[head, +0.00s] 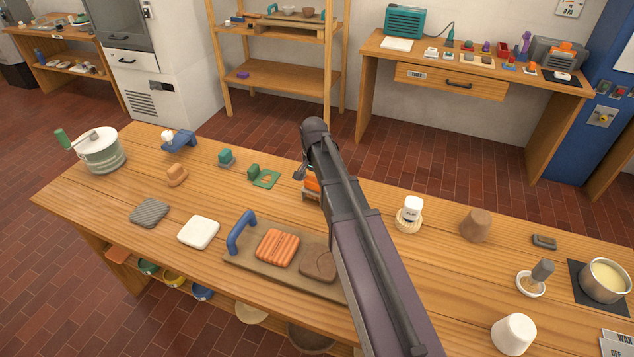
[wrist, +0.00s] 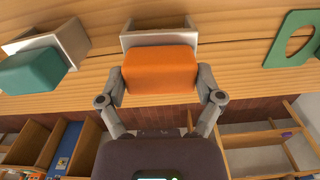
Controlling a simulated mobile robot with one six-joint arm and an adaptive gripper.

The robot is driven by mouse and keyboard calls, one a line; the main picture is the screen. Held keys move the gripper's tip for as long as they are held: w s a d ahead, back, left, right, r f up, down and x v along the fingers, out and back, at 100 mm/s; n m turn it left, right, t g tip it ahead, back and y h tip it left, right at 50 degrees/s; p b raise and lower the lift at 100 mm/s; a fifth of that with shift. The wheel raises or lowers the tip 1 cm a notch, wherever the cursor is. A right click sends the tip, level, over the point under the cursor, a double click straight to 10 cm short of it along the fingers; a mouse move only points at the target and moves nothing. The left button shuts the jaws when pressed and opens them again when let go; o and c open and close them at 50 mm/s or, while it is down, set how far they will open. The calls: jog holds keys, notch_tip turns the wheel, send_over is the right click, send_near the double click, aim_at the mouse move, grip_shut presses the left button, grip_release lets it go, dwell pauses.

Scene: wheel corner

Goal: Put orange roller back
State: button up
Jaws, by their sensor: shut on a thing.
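The orange roller (wrist: 160,70) is a rounded orange block in the wrist view, between the two fingers of my gripper (wrist: 161,88). The fingers press on its two sides. A small open-topped holder (wrist: 158,28) with pale walls shows just beyond it. The roller overlaps the holder's edge in this view, and I cannot tell whether they touch. In the head view the orange roller (head: 312,183) shows beside my gripper (head: 300,172), just above a small wooden base (head: 309,196). My arm hides part of both.
In the wrist view a teal block (wrist: 35,70) sits in a similar holder on the left, and a green plate with a hole (wrist: 293,38) lies on the right. In the head view a white-capped jar (head: 409,213) and a brown tray (head: 240,262) flank my arm.

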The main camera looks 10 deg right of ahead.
jog(key=shift+f, duration=0.15)
jog(key=o, duration=1.1)
jog(key=shift+c, duration=0.2)
notch_tip(320, 180, up, 14)
jog(key=p, duration=1.3)
jog(key=shift+w+a+f, duration=0.1)
jog(key=shift+w, duration=0.05)
